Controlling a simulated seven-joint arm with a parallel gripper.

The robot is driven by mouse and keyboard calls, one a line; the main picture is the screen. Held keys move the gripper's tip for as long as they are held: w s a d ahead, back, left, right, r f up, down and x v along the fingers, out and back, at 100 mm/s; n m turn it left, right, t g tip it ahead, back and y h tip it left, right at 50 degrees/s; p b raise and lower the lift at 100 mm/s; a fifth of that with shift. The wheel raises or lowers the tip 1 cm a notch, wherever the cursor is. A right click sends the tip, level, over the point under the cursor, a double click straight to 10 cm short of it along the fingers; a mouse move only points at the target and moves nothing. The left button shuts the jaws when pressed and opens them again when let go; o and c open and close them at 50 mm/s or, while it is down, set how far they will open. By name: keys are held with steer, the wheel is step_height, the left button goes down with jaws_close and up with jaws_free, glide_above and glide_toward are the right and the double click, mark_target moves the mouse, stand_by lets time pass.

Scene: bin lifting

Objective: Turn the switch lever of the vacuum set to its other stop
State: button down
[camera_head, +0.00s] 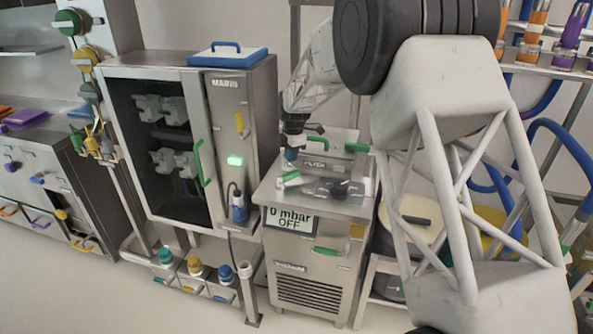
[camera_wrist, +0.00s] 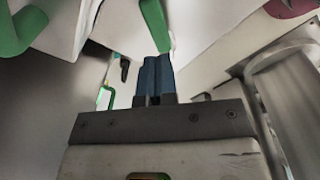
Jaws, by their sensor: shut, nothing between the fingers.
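The vacuum set (camera_head: 300,240) is a steel cabinet in the middle of the head view. Its display (camera_head: 290,220) reads 0 mbar OFF. A black knob-like part (camera_head: 341,188) on its top looks like the switch lever; which stop it rests at I cannot tell. My gripper (camera_head: 291,156) is above the top's back left, left of and behind that black part, apart from it. Its blue fingers (camera_wrist: 155,78) are shut and empty in the wrist view. The black part cannot be surely made out in the wrist view.
A green-ended fitting (camera_head: 290,177) lies close below my gripper on the cabinet top, and a green handle (camera_head: 357,148) is at its back right. A glass-fronted cabinet (camera_head: 160,140) stands to the left. Large green parts (camera_wrist: 22,28) show near the fingers in the wrist view.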

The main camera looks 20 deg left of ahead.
steer(key=s+d+m+t+y, duration=0.1)
steer(key=s+m+y, duration=0.2)
steer(key=m, duration=0.5)
steer(key=s+d+m+y, duration=0.2)
steer(key=m+y, duration=0.1)
steer(key=m, duration=0.5)
steer(key=m+t, duration=0.5)
steer(key=m, duration=1.4)
glide_toward(294, 178)
steer(key=s+d+r, duration=0.2)
steer(key=s+d, duration=0.2)
steer(key=d, duration=0.2)
steer(key=shift+w+a+y, duration=0.15)
steer(key=shift+y, duration=0.25)
steer(key=shift+a+f, duration=0.1)
steer(key=shift+x, duration=5)
steer(key=shift+w+a, duration=1.15)
steer(key=shift+a, duration=0.3)
